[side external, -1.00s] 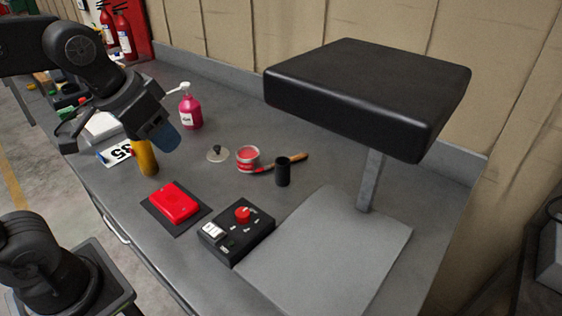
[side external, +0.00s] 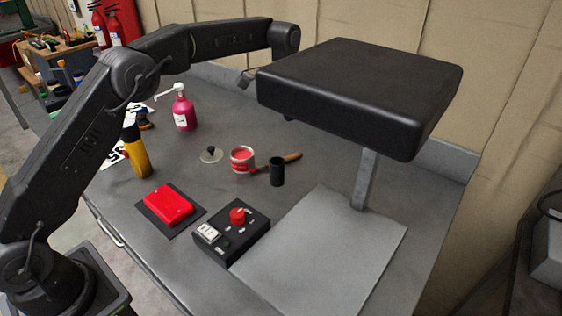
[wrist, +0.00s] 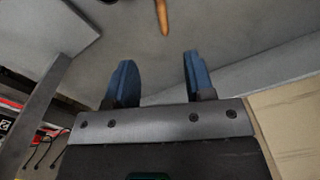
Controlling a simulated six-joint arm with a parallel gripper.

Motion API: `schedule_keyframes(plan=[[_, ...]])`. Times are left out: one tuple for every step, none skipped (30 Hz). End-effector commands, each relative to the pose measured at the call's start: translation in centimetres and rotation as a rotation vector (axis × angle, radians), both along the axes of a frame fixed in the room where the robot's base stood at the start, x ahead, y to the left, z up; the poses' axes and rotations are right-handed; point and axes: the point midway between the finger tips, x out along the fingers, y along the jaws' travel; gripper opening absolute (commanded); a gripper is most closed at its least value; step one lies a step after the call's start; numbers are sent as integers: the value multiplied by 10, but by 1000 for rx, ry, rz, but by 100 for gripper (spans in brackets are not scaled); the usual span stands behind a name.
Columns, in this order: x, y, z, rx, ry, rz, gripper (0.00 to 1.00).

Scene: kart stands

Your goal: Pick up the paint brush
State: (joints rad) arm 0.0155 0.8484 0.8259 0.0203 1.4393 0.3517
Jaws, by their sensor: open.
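The paint brush has a wooden handle (side external: 290,158) and lies on the grey bench, with its red end beside the paint can (side external: 243,160). A dark cup (side external: 277,172) stands in front of the brush and hides part of it. In the wrist view, the end of the brush handle (wrist: 162,16) shows at the top edge, beyond and between the fingertips. My gripper (wrist: 156,70) is open with two blue fingers and nothing between them. In the side view it is mostly hidden behind the black padded block.
The black padded block (side external: 360,90) on a grey post (side external: 366,180) overhangs the bench close to my arm. A black control box (side external: 232,228), red box (side external: 168,204), yellow bottle (side external: 136,152) and pink pump bottle (side external: 183,110) stand on the bench. The wall is close behind.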

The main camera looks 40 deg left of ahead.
Motion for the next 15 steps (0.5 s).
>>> schedule_keyframes(plan=[[5, 0, -9, 1, 10, -7, 49], [7, -1, -12, 1, 14, -10, 49], [8, -1, -15, 2, 18, -13, 49], [9, -1, -18, 1, 19, -15, 49], [10, -1, -20, 2, 21, -16, 49], [10, 0, -24, 2, 22, -17, 49], [10, 0, -27, 2, 23, -16, 49], [10, 0, -31, 2, 23, -17, 49], [10, 0, -38, 2, 26, -16, 49], [10, 0, -44, 1, 25, -16, 49], [9, 0, -50, 2, 27, -16, 49], [9, 0, -58, 2, 26, -16, 49], [9, 1, -65, 2, 27, -16, 49], [10, 1, -70, 2, 26, -16, 49], [9, 1, -77, 1, 25, -16, 49]])
